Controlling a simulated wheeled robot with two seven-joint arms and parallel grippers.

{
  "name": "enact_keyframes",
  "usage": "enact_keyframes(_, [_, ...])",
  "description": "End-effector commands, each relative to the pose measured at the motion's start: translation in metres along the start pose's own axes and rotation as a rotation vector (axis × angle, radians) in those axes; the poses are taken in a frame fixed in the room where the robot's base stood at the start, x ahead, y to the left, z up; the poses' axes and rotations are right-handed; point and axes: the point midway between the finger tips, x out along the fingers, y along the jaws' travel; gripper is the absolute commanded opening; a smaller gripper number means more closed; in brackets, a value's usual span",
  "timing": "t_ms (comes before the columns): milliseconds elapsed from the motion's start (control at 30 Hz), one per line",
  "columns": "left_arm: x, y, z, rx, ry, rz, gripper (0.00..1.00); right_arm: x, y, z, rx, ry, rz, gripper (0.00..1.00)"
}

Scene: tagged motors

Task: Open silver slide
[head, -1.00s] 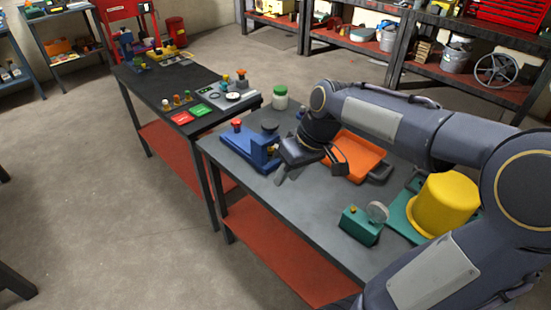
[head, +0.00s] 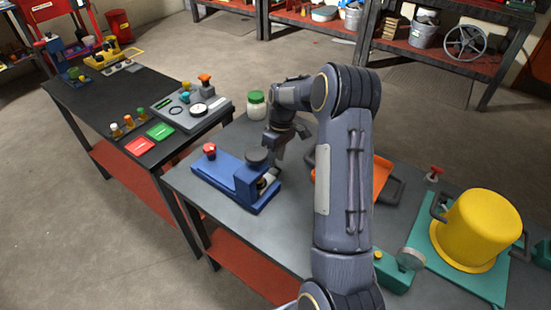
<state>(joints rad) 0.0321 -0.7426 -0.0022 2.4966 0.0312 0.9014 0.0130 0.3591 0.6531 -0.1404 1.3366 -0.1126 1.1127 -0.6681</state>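A blue fixture (head: 228,180) with a red knob (head: 209,150) and a dark round knob (head: 257,156) lies on the grey table's left part. A small silvery part (head: 267,181) shows at its right end, partly hidden; I cannot tell for sure that it is the silver slide. My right gripper (head: 278,152) is just behind and right of the fixture's dark knob, pointing down. Its fingers are small and dark, so I cannot tell whether they are open or touching anything. My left gripper is not in view.
An orange tray (head: 382,180), partly behind my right arm, lies on the grey table (head: 215,220). A green-lidded jar (head: 256,104) stands at the back. A yellow pot (head: 478,228) on a teal base is at right. A black table (head: 85,100) with small devices adjoins at left.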

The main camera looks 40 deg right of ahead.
Motion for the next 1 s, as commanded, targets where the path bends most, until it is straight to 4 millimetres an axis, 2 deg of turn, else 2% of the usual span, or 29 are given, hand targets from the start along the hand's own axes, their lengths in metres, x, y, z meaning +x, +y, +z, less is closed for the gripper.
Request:
enact_keyframes(167, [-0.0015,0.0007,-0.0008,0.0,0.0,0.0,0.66,0.0129,-0.0001,0.0004,0.001,0.0,0.0,0.31])
enact_keyframes(433, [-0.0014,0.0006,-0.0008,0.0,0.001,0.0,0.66,0.0146,0.0,0.0002,0.001,0.001,0.001,0.31])
enact_keyframes(667, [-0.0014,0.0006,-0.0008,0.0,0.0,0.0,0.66,0.0144,-0.0001,0.0002,0.001,0.001,0.0,0.01])
enact_keyframes(1000, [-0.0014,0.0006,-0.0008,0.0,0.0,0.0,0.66,0.0141,0.0022,0.0,0.002,0.001,0.001,0.0])
